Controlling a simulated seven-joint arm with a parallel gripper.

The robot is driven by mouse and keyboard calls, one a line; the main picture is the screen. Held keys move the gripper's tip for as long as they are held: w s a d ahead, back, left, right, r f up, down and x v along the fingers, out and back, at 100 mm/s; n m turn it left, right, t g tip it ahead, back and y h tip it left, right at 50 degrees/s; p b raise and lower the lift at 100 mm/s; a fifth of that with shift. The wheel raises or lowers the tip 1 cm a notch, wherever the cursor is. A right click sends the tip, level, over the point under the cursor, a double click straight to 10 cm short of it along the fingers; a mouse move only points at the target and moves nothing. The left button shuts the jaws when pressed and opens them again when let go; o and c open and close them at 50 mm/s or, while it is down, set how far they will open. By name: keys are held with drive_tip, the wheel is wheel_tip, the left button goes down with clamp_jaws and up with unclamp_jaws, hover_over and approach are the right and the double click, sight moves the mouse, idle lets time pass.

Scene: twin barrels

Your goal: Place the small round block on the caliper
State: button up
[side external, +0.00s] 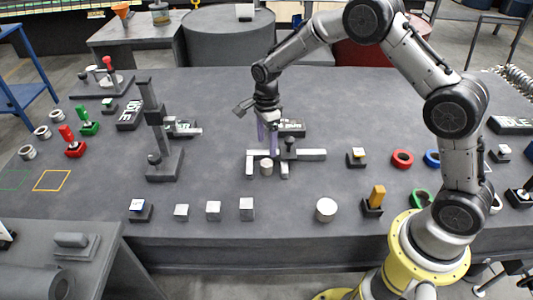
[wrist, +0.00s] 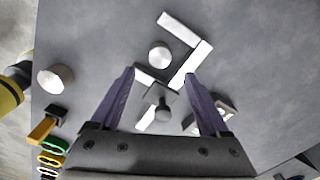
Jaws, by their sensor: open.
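The caliper (side external: 312,155) lies flat mid-table, a pale bar with two jaws toward the front and a dark knob. It also shows in the wrist view (wrist: 190,63). The small round block (side external: 266,167), a pale upright cylinder, stands between the two jaws; in the wrist view (wrist: 159,55) it sits close to the nearer jaw. I cannot tell whether they touch. My gripper (side external: 268,142) is open and empty, its purple fingers pointing down above the caliper beside the block. In the wrist view, the fingertips (wrist: 160,74) are spread apart, with the block beyond them.
A larger round block (side external: 326,210) stands at the front, right of several pale cubes (side external: 246,208). A dark upright stand (side external: 160,135) rises left of the caliper. Coloured rings (side external: 402,159) lie to the right. The table between the caliper and the cubes is clear.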

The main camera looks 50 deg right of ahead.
drive_tip(key=shift+r, duration=1.4)
drive_tip(key=s+r+n+t, duration=0.3)
drive_tip(key=s+r+n, duration=0.75)
drive_tip(key=r, duration=0.55)
drive_tip(key=s+r+n+t, duration=0.2)
drive_tip(key=s+n, duration=0.9)
drive_tip(key=s, duration=1)
drive_tip(key=shift+d+r+t, duration=0.3)
drive_tip(key=shift+d+r, duration=0.1)
drive_tip(key=shift+r, duration=0.2)
